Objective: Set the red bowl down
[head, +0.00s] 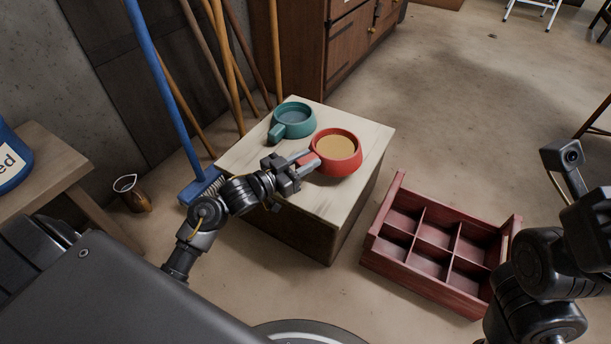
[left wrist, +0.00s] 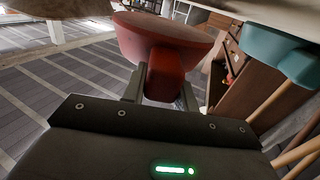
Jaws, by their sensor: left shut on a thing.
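The red bowl (head: 337,163), with a handle and a tan fill, is over the right part of a pale-topped wooden block table (head: 300,202). It looks about upright; I cannot tell whether its base touches the top. My left gripper (head: 303,164) is shut on the bowl's handle from the left. In the left wrist view the handle (left wrist: 164,78) sits between the two fingers, with the bowl (left wrist: 165,35) beyond. Of my right arm, links show at the right edge of the head view; its fingers do not show.
A blue broom (head: 172,100) and several poles lean behind the table.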

